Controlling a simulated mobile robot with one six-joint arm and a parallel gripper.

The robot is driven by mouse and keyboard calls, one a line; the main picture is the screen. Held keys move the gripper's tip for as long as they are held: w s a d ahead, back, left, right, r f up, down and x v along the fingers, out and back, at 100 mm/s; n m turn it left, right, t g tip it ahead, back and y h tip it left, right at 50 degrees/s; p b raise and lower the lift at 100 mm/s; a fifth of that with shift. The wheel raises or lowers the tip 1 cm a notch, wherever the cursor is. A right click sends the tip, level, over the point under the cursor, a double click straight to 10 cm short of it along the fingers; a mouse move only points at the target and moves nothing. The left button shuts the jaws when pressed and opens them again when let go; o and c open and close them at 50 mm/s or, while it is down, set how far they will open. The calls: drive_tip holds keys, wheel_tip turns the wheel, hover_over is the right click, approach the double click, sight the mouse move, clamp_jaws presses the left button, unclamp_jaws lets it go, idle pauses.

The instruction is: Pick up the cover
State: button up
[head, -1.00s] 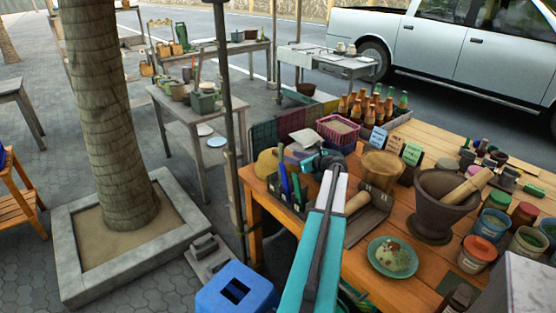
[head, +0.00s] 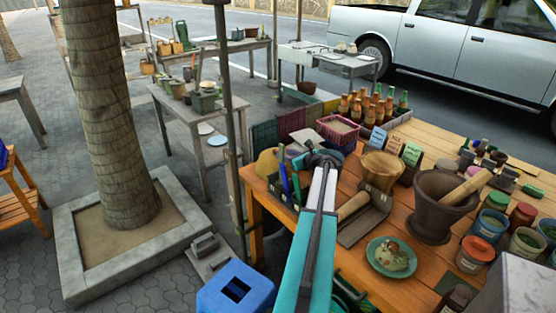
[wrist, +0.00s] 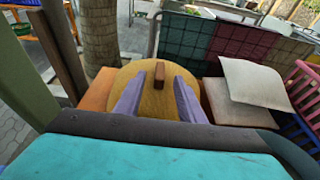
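The cover (wrist: 150,100) is a round, yellow-brown lid with a small wooden block handle (wrist: 159,73) on top. In the wrist view it lies flat at the orange table's corner. In the head view the cover (head: 267,163) shows partly, behind the tool box. My gripper (wrist: 160,78) is open, its two pale purple fingers apart over the cover. The handle appears between the fingertips; I cannot tell whether they touch it. In the head view the fingers are hidden by my wrist.
A pale cushion-like pad (wrist: 250,80) lies right of the cover. A dark tool box (head: 287,190), a wooden bowl (head: 382,168) and a mortar (head: 437,210) stand on the table (head: 350,262). A pole (head: 232,110) rises at its left edge.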

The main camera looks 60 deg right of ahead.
drive_tip(key=shift+p+x, duration=0.55)
drive_tip(key=shift+x, duration=1.25)
drive_tip(key=shift+c, duration=0.4)
clamp_jaws()
